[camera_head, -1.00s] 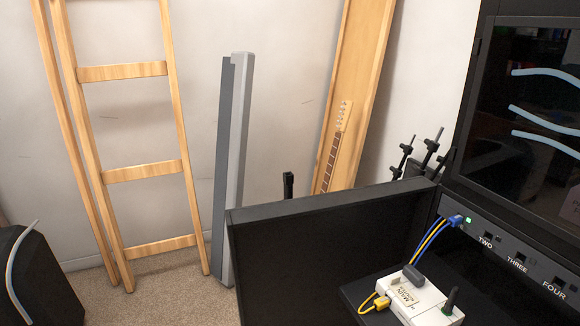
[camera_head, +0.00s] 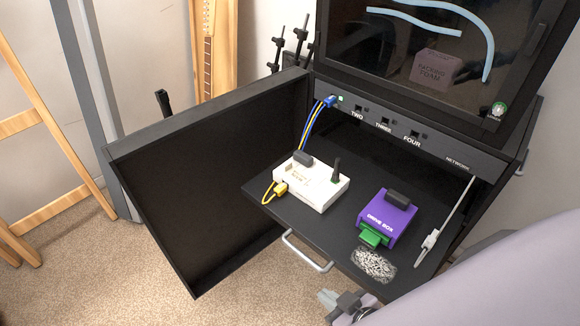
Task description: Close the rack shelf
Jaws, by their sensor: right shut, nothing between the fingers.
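The black rack shelf (camera_head: 330,232) is slid out of the rack, with a silver bar handle (camera_head: 306,252) on its front edge. A white box (camera_head: 318,186) with a yellow plug, a purple box (camera_head: 388,218) with a green connector, and a clear bag of small parts (camera_head: 374,264) rest on it. My right gripper (camera_head: 338,304) is at the bottom, shut and empty, in front of the shelf and apart from the handle. My left gripper is out of view.
The rack's black door (camera_head: 205,185) stands open to the left of the shelf. Blue and yellow cables (camera_head: 313,125) run from the port panel (camera_head: 398,130) to the white box. A wooden ladder (camera_head: 40,120) leans at the left. Carpet in front is clear.

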